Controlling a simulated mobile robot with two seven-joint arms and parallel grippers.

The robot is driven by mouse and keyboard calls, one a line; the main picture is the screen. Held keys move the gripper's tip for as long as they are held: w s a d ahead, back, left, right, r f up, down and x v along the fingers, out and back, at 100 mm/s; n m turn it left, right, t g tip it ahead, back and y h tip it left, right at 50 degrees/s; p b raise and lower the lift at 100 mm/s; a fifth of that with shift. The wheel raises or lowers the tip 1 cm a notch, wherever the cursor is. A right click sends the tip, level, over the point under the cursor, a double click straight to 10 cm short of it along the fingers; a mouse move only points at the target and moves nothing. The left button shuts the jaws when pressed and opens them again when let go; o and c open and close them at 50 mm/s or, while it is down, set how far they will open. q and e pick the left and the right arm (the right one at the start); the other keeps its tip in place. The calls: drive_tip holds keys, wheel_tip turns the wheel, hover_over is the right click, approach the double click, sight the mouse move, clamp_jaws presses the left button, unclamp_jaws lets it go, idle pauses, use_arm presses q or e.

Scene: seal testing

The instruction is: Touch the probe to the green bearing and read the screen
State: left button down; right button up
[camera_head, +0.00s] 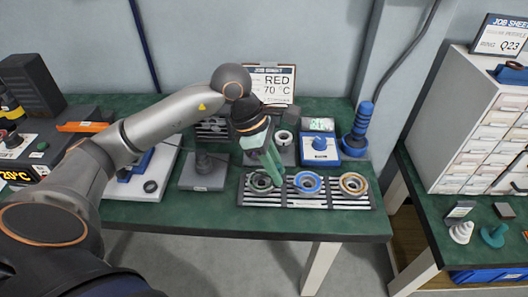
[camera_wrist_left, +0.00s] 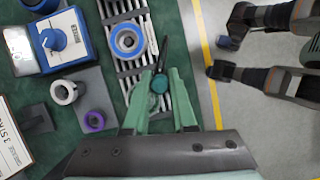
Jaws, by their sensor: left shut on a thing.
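My left gripper (camera_head: 271,170) reaches down over the left end of a slotted rack (camera_head: 310,201). Its green fingers show in the left wrist view (camera_wrist_left: 160,112), shut on a slim dark probe (camera_wrist_left: 162,55) with a round teal part. The green bearing (camera_head: 262,183) is the leftmost on the rack, right under the fingertips and partly covered. I cannot tell whether the probe touches it. A dark screen (camera_head: 38,171) at the far left shows orange digits, apparently 20 °C.
A blue-ringed bearing (camera_head: 307,182) and a gold one (camera_head: 353,184) sit to the right on the rack. Behind are a blue-knobbed box (camera_head: 320,150), a blue-handled tool (camera_head: 360,127) and a job sheet (camera_head: 273,82) reading RED 70 °C. A grey block (camera_head: 203,172) stands left.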

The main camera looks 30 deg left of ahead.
use_arm(q)
drive_tip(key=a+n, duration=0.1)
drive_tip(key=n, duration=0.1)
drive_tip(key=a+n+t+y, duration=0.1)
drive_tip(key=a+n, duration=0.1)
drive_tip(key=shift+w+a+n+b, duration=0.15)
drive_tip(key=shift+n+b, duration=0.25)
wheel_tip(320, 180, down, 2)
drive_tip(key=shift+f+t+b, duration=0.25)
drive_tip(key=shift+t+b, duration=0.05)
drive_tip(key=shift+b, duration=0.55)
drive_tip(key=shift+f, duration=0.2)
use_arm(e)
drive_tip(key=shift+w+a+f+y, duration=0.15)
drive_tip(key=shift+w+a+f, duration=0.15)
drive_tip(key=shift+a, duration=0.15)
drive_tip(key=shift+w+a+f+y, duration=0.15)
drive_tip(key=shift+w+a+f, duration=0.1)
drive_tip(key=shift+a, duration=0.15)
use_arm(q)
drive_tip(key=shift+f+b, duration=0.35)
drive_tip(key=shift+b, duration=0.05)
use_arm(e)
drive_tip(key=shift+s+d+f, duration=0.1)
drive_tip(key=shift+s+f, duration=0.1)
drive_tip(key=shift+f, duration=0.25)
use_arm(q)
drive_tip(key=shift+f+b, duration=0.5)
use_arm(e)
drive_tip(key=shift+f, duration=0.55)
